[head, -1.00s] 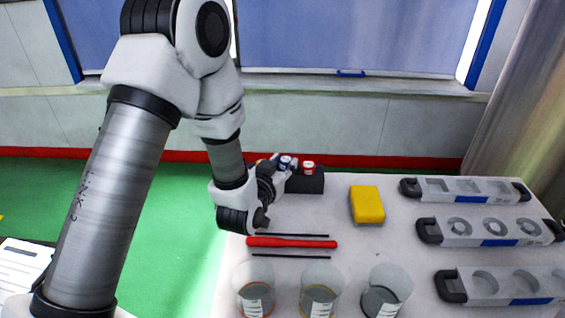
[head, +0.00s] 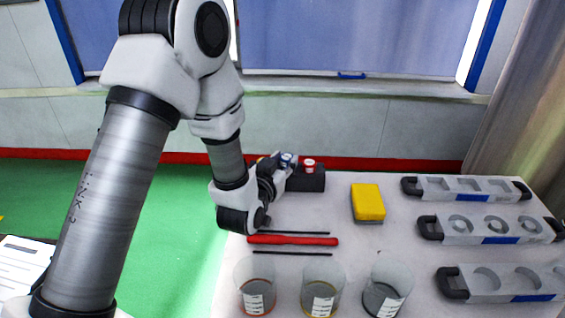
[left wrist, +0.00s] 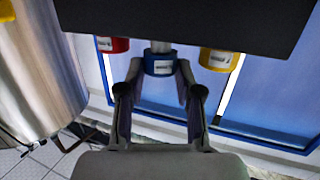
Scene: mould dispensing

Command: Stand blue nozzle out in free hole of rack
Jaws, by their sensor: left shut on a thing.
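The dark rack (head: 308,182) stands at the far left of the table, partly behind my left arm; it fills the top of the left wrist view (left wrist: 200,22). My left gripper (left wrist: 160,70) is shut on the blue nozzle (left wrist: 160,63), with a finger on each side of its blue collar. A short pale stem shows between the collar and the rack edge; its tip is hidden. In the head view the blue nozzle (head: 286,159) is at the rack's left part. A red nozzle (left wrist: 115,45) and a yellow nozzle (left wrist: 218,59) are on either side. The rack's holes are not visible.
A yellow block (head: 368,201) lies right of the rack. A red stick (head: 292,240) and thin dark sticks lie in front. Three clear cups, one of them nearest the sticks (head: 255,283), stand at the near edge. Grey moulds (head: 490,230) line the right.

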